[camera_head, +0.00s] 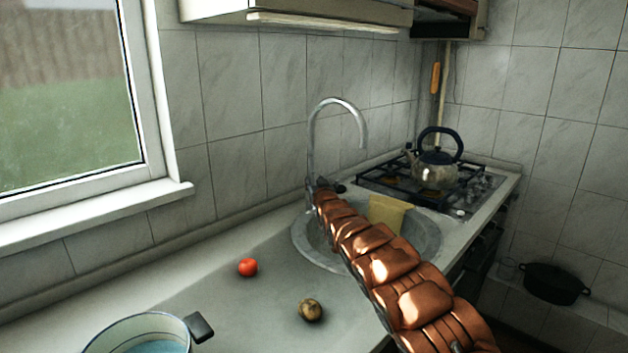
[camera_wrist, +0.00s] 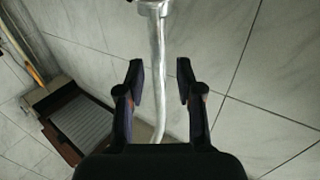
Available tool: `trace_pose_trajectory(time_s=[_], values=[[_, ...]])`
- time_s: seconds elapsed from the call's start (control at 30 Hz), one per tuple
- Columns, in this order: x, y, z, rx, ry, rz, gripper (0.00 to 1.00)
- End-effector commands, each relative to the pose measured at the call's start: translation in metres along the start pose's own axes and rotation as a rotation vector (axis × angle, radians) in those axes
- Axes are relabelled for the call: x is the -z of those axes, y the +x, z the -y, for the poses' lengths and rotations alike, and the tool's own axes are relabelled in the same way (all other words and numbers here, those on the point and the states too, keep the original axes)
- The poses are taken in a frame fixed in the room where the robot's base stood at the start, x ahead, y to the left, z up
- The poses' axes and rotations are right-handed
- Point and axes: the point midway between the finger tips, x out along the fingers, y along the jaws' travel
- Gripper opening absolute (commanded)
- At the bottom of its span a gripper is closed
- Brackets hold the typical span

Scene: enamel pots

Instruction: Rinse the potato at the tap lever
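The brown potato (camera_head: 311,310) lies on the counter in front of the sink (camera_head: 427,240), away from my gripper. The silver tap (camera_head: 312,140) stands behind the sink, with its spout curving over to the right. My gripper (camera_head: 324,186) is at the tap's base, mostly hidden by my arm. In the wrist view my gripper (camera_wrist: 161,82) is open, and the tap pipe (camera_wrist: 157,55) shows between its two fingers. I cannot tell whether a finger touches the tap. The tap lever is not clearly visible.
A red tomato (camera_head: 248,267) lies left of the potato. An enamel pot (camera_head: 120,332) is at the lower left. A yellow cloth (camera_head: 389,214) hangs at the sink. A kettle (camera_head: 435,172) stands on the gas hob. A black pot (camera_head: 554,284) sits lower right.

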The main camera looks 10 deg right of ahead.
Motion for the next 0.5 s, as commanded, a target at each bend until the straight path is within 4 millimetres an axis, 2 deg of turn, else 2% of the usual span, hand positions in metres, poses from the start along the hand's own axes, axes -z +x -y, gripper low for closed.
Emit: trace_pose_trajectory(time_s=[0.5], values=[[-0.001, 0.031, 0.000, 0.000, 0.002, 0.003, 0.36]])
